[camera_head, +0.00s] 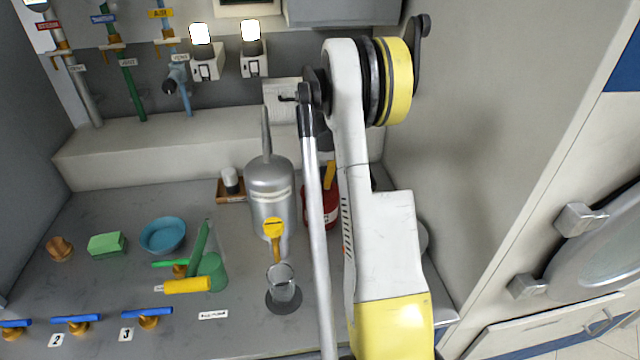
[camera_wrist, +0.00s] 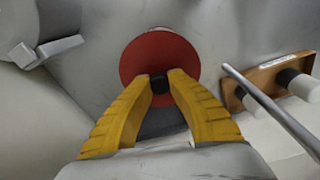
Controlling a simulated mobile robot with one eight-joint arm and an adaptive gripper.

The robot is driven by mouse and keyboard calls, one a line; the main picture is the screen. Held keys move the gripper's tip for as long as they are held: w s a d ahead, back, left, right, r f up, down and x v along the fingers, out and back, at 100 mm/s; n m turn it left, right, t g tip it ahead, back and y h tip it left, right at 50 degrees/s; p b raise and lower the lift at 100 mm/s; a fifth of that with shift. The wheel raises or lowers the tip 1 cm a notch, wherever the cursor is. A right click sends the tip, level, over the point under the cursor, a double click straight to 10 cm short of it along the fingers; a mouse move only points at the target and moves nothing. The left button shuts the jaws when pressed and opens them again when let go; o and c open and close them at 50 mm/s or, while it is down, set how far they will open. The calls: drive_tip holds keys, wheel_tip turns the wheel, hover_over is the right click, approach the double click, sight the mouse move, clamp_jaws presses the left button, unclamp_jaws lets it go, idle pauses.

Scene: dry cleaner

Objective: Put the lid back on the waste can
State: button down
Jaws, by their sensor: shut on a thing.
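The lid's face is turned toward the wrist camera. In the head view the red waste can (camera_head: 317,210), with a pale label, stands on the counter behind my arm, partly hidden by it. One yellow finger of my gripper (camera_head: 329,174) shows at the can's top. The lid and the can's rim cannot be made out there, so I cannot tell whether the lid touches the can.
A grey metal canister (camera_head: 271,195) with a spout stands just left of the can. A small wooden holder (camera_head: 232,196) is behind it. A glass (camera_head: 283,290), blue bowl (camera_head: 163,235), green sponge (camera_head: 107,244) and several blue-handled valves (camera_head: 76,319) occupy the counter's left and front.

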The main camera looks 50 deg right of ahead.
idle(0.3)
drive_tip(key=c, duration=1.3)
unclamp_jaws()
drive_tip(key=shift+o, duration=0.5)
drive_tip(key=o, duration=0.4)
drive_tip(key=shift+r+p, duration=2.1)
drive_tip(key=shift+r, duration=1.45)
